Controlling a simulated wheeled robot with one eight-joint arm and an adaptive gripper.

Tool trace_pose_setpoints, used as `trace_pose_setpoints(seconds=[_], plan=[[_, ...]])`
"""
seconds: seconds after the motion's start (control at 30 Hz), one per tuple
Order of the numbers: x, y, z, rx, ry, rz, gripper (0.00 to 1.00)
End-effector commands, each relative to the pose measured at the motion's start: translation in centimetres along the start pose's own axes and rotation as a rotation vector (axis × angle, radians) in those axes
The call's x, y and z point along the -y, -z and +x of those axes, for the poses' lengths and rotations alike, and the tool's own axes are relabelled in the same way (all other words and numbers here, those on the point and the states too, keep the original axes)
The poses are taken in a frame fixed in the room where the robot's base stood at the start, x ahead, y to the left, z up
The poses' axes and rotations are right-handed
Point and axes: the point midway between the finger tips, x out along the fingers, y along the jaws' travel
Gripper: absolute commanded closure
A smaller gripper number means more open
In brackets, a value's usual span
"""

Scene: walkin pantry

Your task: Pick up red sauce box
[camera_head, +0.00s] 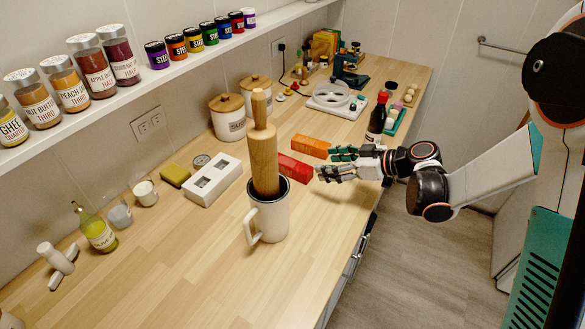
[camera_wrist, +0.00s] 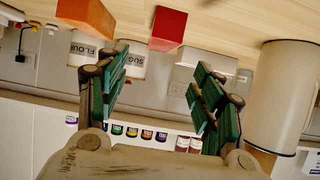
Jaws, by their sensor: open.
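The red sauce box (camera_head: 294,169) lies on the wooden counter, behind and to the right of the white mug. In the wrist view the red box (camera_wrist: 168,29) is ahead of the fingers, between their directions, with a clear gap to them. My gripper (camera_head: 332,163) is open and empty, above the counter's front edge just right of the red box. In the wrist view its green-padded fingers (camera_wrist: 160,88) are spread apart. An orange box (camera_head: 311,146) lies just behind the red box; it also shows in the wrist view (camera_wrist: 86,17).
A white mug (camera_head: 272,217) holding a rolling pin (camera_head: 263,150) stands close to the red box. A white socket-like block (camera_head: 213,181), a yellow sponge (camera_head: 175,175) and two canisters (camera_head: 228,117) are to the left. A dark sauce bottle (camera_head: 377,118) stands behind my gripper.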

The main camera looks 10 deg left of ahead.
Motion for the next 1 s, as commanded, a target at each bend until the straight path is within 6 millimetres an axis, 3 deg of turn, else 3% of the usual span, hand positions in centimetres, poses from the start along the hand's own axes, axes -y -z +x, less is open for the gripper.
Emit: trace_pose_setpoints(seconds=[0.4,0.77,1.0], plan=[[0.1,-0.1,6.9,-0.001,0.004,-0.004,0.39],[0.1,0.0,9.3,-0.001,0.002,-0.002,0.39],[0.2,0.1,12.7,-0.001,0.003,-0.002,0.39]])
